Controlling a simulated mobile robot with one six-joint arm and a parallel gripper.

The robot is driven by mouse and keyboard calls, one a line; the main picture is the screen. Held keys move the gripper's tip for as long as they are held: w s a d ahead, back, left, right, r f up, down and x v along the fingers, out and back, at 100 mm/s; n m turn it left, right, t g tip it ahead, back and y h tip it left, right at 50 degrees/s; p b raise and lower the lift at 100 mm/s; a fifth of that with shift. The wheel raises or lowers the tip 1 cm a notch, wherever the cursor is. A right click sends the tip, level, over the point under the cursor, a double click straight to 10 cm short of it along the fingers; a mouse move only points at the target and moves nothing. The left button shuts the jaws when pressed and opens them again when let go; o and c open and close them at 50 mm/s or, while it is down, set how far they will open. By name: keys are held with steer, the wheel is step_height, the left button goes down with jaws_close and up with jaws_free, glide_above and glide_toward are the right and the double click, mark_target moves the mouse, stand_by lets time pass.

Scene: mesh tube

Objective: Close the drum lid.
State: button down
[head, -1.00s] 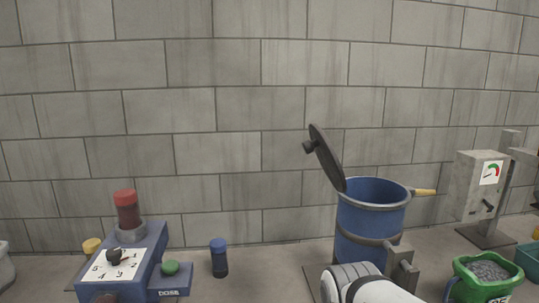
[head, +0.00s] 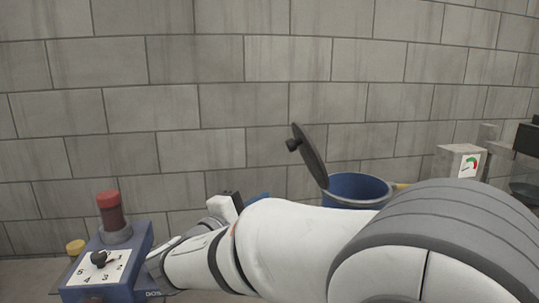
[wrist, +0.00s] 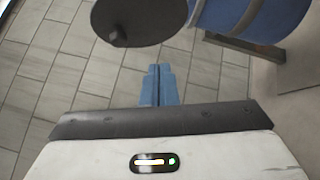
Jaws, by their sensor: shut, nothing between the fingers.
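The blue drum (head: 357,190) stands against the wall right of centre, its lower part hidden behind my white arm. Its dark grey round lid (head: 311,158) is open, tilted up and leaning left from the drum's left rim, with a black knob on its outer face. In the wrist view the lid (wrist: 140,15) is at the top, and the drum (wrist: 255,15) is at the upper right. My gripper (wrist: 158,68) has its blue fingers shut and empty, apart from the lid. In the head view its blue fingers (head: 258,199) show left of the drum, partly behind my arm.
A blue box with a numbered dial (head: 100,265) and a red-capped tube (head: 112,215) stands at the lower left, close to my arm. A yellow knob (head: 75,246) is beside it. A grey gauge post (head: 460,163) stands right of the drum. Tiled floor (wrist: 50,60) shows below.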

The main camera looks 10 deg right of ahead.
steer(key=w+a+r+n+t, duration=0.1)
steer(key=a+r+t, duration=0.2)
steer(key=a, duration=0.1)
steer(key=s+d+p+x, duration=0.1)
steer(key=p+x, duration=0.3)
steer(key=x, duration=0.8)
steer(key=shift+d+r, duration=0.35)
steer(key=shift+r, duration=0.15)
steer(key=shift+s, duration=0.2)
steer(key=shift+d+r, duration=0.1)
